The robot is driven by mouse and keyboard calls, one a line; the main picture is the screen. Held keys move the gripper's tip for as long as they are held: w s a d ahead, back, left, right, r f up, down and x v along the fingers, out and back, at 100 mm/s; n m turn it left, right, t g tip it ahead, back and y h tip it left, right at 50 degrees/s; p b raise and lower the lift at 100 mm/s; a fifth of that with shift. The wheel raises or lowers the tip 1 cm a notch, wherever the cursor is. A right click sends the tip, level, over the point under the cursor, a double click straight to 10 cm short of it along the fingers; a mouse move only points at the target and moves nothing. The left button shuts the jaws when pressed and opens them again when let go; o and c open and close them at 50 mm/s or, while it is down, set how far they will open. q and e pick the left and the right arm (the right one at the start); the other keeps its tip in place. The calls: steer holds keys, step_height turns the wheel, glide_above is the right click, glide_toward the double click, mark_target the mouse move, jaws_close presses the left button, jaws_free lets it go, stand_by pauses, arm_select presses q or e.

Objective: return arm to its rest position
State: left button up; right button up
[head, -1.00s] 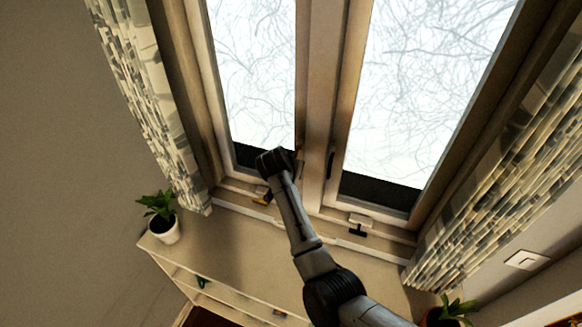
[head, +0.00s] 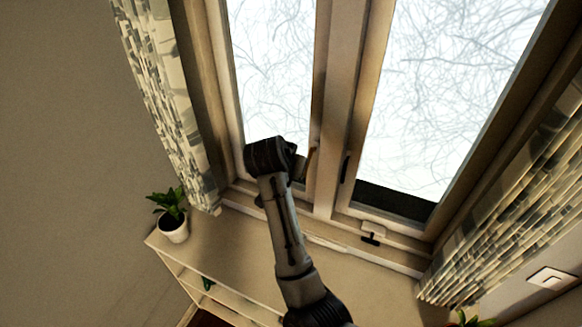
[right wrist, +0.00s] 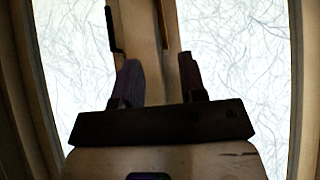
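My right arm (head: 282,225) rises from the bottom of the head view, and its wrist is in front of the lower left window pane. In the right wrist view my right gripper (right wrist: 158,82) is open, with two dark fingers apart and nothing between them but the window frame behind. In the head view the fingers are mostly hidden behind the wrist. My left gripper is in neither view.
The window (head: 340,110) has a dark handle (head: 346,167) on its middle frame. Below it are the sill and a pale cabinet (head: 225,245) with a potted plant (head: 172,215). Patterned curtains (head: 165,105) hang on both sides.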

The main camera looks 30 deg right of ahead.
steer(key=shift+s+a+r, duration=0.25)
steer(key=shift+a+r, duration=0.05)
steer(key=shift+r, duration=0.05)
stand_by(0.4)
